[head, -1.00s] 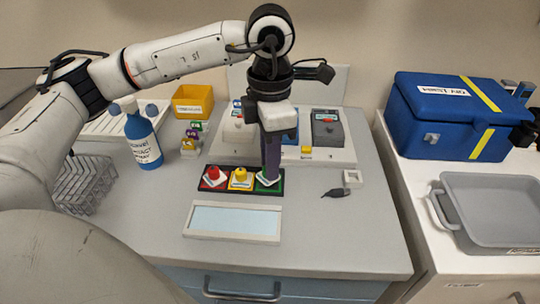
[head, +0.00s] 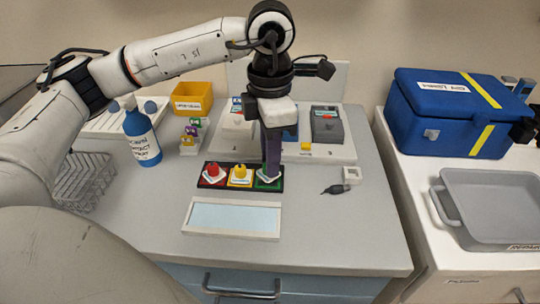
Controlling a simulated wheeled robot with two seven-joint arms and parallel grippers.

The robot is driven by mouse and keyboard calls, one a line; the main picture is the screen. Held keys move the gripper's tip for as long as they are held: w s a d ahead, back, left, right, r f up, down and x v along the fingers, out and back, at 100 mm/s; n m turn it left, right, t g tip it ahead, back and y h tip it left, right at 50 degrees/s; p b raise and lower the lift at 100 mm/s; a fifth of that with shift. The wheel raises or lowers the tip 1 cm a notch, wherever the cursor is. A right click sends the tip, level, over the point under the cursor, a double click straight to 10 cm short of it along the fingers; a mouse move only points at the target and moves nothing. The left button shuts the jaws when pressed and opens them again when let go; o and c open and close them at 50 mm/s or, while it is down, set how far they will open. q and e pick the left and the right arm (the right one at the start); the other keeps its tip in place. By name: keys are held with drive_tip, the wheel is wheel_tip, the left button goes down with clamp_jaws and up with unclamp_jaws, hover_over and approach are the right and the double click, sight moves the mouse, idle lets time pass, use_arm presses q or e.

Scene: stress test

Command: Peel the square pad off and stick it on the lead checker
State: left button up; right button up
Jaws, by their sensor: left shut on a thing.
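A dark strip (head: 226,188) lies on the counter with a red, a yellow and a green square. A red-knobbed pad (head: 213,175) sits on the red square and a yellow-knobbed pad (head: 240,175) on the yellow one. My left gripper (head: 270,174) points down at the green square and is shut on the pad there (head: 267,180); its fingers hide most of that pad. I cannot tell whether this pad is clear of the strip. Grey devices, one of them (head: 327,125), stand on the white board behind; I cannot tell which is the lead checker. My right gripper is not in view.
A pale framed panel (head: 232,233) lies in front of the strip. A small white piece with a dark end (head: 345,180) lies at right. The right front counter is clear.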

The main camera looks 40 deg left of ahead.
use_arm(q)
drive_tip(key=shift+f+b, duration=0.6)
idle(0.6)
drive_tip(key=o, duration=0.5)
drive_tip(key=shift+r, duration=0.15)
drive_tip(key=shift+r+p, duration=1.35)
drive_tip(key=shift+r, duration=0.55)
drive_tip(key=o, duration=0.6)
